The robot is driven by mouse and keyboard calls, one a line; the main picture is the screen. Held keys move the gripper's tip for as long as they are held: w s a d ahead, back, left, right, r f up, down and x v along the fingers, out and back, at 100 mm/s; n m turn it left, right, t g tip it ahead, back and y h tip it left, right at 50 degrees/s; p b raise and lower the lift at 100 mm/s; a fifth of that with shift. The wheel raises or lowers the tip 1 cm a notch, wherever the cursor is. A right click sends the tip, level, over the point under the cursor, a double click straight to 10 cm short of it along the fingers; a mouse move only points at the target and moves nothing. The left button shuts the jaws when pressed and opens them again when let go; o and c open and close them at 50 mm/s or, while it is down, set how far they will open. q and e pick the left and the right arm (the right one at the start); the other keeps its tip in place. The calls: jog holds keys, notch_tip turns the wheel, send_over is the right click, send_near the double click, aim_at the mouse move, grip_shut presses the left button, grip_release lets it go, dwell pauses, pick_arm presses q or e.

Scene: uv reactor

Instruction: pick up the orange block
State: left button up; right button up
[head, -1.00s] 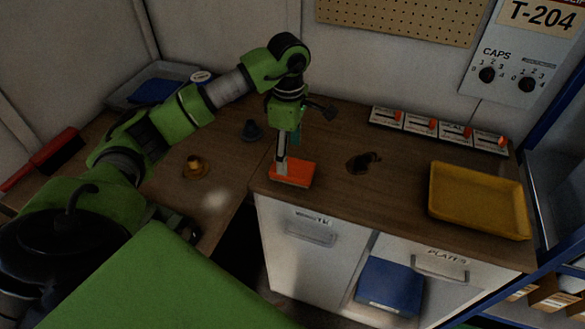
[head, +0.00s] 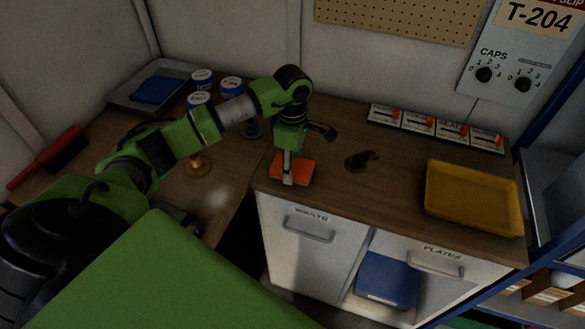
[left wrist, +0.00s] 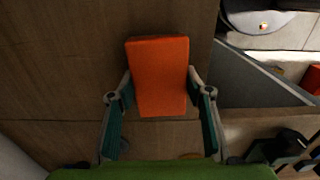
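The orange block (head: 305,171) lies flat on the wooden bench top near its front left edge. In the head view my left gripper (head: 289,173) points down over it and hides part of it. In the left wrist view the orange block (left wrist: 160,80) sits between the two fingers of my left gripper (left wrist: 160,82). One finger is on each side, spread about as wide as the block. A small gap seems to show on the left; contact on the right is unclear. My right gripper is not in view.
A yellow tray (head: 475,200) stands on the right of the bench, with a row of switch boxes (head: 435,127) behind. A dark object (head: 361,161) lies mid-bench. On the left are a brass piece (head: 197,166), several blue-and-white cans (head: 231,86), a red-handled brush (head: 46,157) and a grey tray (head: 122,96).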

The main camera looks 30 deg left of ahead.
pick_arm(q)
jog(key=shift+r, duration=0.1)
jog(key=shift+r+b, duration=0.2)
jog(key=shift+b, duration=0.1)
notch_tip(320, 180, up, 2)
jog(key=shift+w+r+b, duration=0.1)
jog(key=shift+b, duration=0.75)
jog(key=s+d+r+b, duration=0.2)
jog(key=s+d+r, duration=0.8)
jog(key=shift+b, duration=0.3)
jog(key=shift+r, duration=0.1)
jog(key=shift+o, duration=0.9)
